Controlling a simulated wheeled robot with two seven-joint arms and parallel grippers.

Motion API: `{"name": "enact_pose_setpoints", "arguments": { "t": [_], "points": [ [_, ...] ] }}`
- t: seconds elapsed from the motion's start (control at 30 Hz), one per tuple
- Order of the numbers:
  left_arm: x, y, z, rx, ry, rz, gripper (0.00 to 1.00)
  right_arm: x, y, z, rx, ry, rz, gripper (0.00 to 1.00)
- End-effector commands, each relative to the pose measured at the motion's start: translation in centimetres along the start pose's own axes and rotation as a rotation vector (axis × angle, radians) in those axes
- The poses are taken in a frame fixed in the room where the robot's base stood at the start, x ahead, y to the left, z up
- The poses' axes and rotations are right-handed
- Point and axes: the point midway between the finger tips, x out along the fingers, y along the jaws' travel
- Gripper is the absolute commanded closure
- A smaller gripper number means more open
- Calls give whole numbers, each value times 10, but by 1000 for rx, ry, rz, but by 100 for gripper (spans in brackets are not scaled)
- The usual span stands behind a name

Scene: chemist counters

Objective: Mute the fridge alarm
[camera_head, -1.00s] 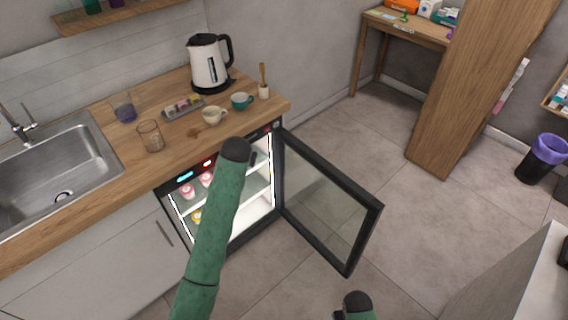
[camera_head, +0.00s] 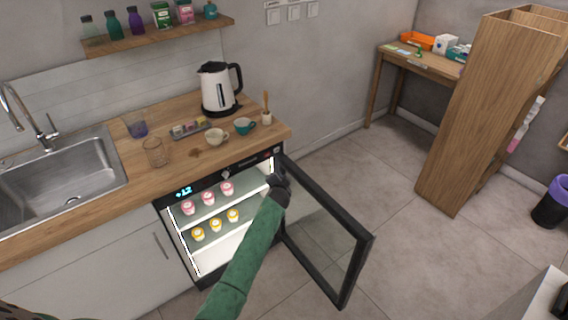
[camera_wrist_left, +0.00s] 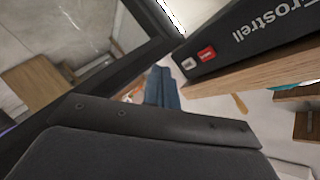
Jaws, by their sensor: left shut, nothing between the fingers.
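The small black fridge (camera_head: 203,275) stands under the counter with its glass door (camera_head: 327,238) open to the right. Its top panel shows a cyan "+12" display (camera_head: 183,192) and a pale diamond-shaped mark (camera_head: 226,174). In the left wrist view, the panel (camera_wrist_left: 245,50) reads "Frostrell" and carries a red button (camera_wrist_left: 206,54) beside a pale one (camera_wrist_left: 188,64). My left gripper (camera_head: 279,180) is shut and empty, at the panel's right end near the door hinge. In the wrist view its tip lies just below the buttons; contact cannot be told. My right gripper is out of view.
Several pink and yellow pots stand on the lit fridge shelves. On the wooden counter (camera_head: 110,200) are a kettle (camera_head: 217,88), cups (camera_head: 217,137) and glasses (camera_head: 155,152). A sink (camera_head: 60,180) is at left. The floor (camera_head: 390,190) right of the door is clear.

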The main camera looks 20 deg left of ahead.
Motion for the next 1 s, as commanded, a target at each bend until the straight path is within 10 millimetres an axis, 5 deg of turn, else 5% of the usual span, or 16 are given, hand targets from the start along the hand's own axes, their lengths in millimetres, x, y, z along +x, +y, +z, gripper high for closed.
{"name": "enact_pose_setpoints", "arguments": {
  "t": [0.3, 1.0],
  "points": [
    [-3, -10, -30, 85, 159, -55, 100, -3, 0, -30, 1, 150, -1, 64],
    [14, -24, -22, 96, 156, -56, 100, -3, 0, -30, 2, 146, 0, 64]
  ]
}}
